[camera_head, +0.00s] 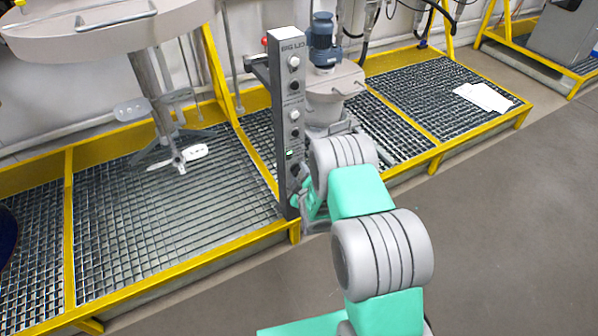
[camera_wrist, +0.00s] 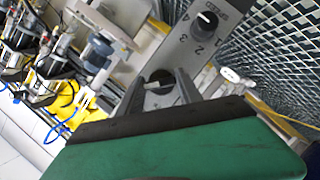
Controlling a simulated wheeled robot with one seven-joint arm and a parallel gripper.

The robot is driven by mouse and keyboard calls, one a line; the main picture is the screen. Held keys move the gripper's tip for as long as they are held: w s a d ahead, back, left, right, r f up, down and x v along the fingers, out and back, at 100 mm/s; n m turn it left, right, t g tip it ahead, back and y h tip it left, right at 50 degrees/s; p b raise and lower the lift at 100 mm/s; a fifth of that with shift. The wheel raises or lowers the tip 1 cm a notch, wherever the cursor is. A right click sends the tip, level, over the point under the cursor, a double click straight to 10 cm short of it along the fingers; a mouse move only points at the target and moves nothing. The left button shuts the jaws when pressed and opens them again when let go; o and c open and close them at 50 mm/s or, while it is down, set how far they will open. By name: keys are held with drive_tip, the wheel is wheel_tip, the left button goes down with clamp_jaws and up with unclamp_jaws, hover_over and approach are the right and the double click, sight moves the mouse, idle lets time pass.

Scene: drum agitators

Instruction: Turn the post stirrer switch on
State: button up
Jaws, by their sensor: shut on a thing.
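The grey control post (camera_head: 287,120) stands at the front of the grating in the head view, with several knobs and a small green light down its face. My gripper (camera_head: 302,178) is at the lower part of this face, partly hidden by my arm. In the wrist view, the grey post panel (camera_wrist: 180,55) runs diagonally. My gripper (camera_wrist: 160,88) has its two dark fingers on either side of a round switch (camera_wrist: 158,80) and is shut on it. A black speed knob (camera_wrist: 206,20) with numbers around it is farther along the panel.
A large round lid with a stirrer (camera_head: 165,130) hangs at the left. A grey drum with a blue motor (camera_head: 323,45) stands behind the post. Yellow-framed grating (camera_head: 170,220) surrounds the post base. White sheets (camera_head: 483,97) lie at the right. The floor (camera_head: 510,220) at the right is clear.

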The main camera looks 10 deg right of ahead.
idle(0.4)
drive_tip(key=o, duration=1.4)
drive_tip(key=p+v, duration=0.1)
drive_tip(key=v, duration=0.6)
drive_tip(key=shift+s+r, duration=0.1)
drive_tip(key=shift+s, duration=0.3)
